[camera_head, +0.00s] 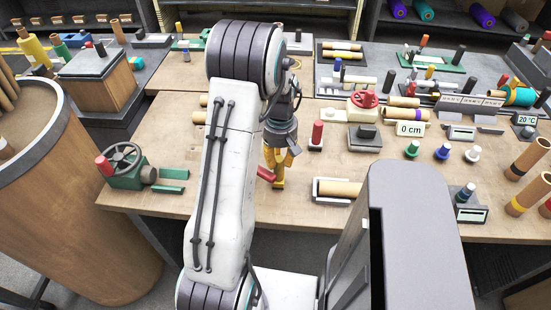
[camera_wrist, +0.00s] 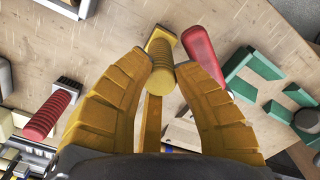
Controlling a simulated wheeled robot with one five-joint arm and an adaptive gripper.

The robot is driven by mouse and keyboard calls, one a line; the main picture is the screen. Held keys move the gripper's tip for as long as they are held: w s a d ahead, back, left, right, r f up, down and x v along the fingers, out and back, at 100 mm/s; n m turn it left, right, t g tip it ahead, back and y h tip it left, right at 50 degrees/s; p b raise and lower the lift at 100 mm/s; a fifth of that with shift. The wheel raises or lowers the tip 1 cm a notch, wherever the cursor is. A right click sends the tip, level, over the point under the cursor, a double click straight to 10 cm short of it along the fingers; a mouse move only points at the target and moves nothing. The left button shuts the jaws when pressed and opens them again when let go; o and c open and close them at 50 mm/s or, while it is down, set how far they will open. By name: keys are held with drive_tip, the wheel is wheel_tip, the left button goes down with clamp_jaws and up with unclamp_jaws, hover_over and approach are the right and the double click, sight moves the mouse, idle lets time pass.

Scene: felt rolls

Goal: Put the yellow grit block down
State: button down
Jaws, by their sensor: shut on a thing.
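The yellow grit block (camera_wrist: 160,66), with a ribbed round handle and a flat yellow-edged base, is between my gripper's yellow fingertips in the wrist view. My gripper (camera_wrist: 162,75) is shut on its handle. In the head view the yellow block (camera_head: 278,177) shows below my gripper (camera_head: 277,160), over the front part of the wooden table (camera_head: 222,197). I cannot tell whether its base touches the table. A smooth red piece (camera_wrist: 203,55) lies close beside the right finger; it also shows in the head view (camera_head: 265,174).
A red-handled block (camera_head: 317,132) stands to the right. A tan roll in a white tray (camera_head: 338,189) is at the front edge. A green device with a handwheel (camera_head: 125,165) and green bars (camera_head: 172,173) are to the left.

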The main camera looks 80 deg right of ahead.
drive_tip(key=shift+f, duration=0.15)
drive_tip(key=c, duration=1.1)
unclamp_jaws()
drive_tip(key=shift+w+d+r+b, duration=0.1)
drive_tip(key=shift+r+b, duration=0.5)
drive_tip(key=shift+r, duration=2.5)
drive_tip(key=shift+d+r+b, duration=0.1)
drive_tip(key=shift+r+b, duration=0.5)
drive_tip(key=shift+r, duration=2.5)
